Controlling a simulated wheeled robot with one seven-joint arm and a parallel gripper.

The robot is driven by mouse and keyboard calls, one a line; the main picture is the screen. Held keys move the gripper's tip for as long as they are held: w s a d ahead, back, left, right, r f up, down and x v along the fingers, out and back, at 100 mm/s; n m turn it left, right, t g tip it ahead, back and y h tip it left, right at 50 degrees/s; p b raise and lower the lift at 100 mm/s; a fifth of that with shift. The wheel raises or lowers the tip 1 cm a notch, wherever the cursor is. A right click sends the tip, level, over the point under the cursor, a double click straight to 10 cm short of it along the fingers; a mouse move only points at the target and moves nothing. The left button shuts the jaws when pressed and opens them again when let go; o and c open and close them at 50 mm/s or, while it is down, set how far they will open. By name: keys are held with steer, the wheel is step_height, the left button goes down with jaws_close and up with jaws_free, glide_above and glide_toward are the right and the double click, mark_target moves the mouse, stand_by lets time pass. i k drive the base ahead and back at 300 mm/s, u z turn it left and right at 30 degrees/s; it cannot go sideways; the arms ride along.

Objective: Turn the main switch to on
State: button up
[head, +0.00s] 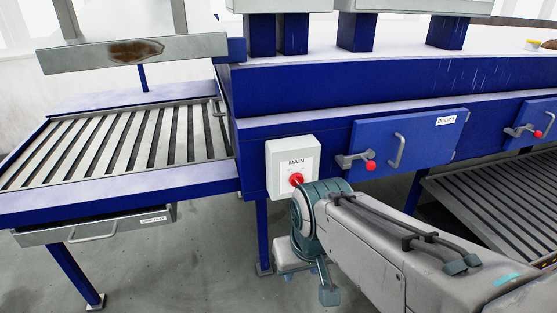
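The main switch is a red knob (296,180) on a pale grey box labelled MAIN (279,158), fixed to the front of the blue machine. The knob's setting is too small to read. My arm reaches in from the lower right, and its end part lies just below and right of the box, partly covering the box's lower right corner. My gripper's fingers cannot be made out behind the arm, and I cannot tell whether anything touches the knob.
Right of the box is a blue door (408,143) with a handle and a red-knobbed latch (356,162). A slatted conveyor (130,140) with a drawer (95,226) below it stands at left. Another slatted surface (485,205) is at right. The floor (190,270) at lower left is clear.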

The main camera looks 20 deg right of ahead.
mark_target(296, 179)
steer(key=z, duration=1)
steer(key=k, duration=0.75)
steer(key=u, duration=0.95)
steer(key=i, duration=0.5)
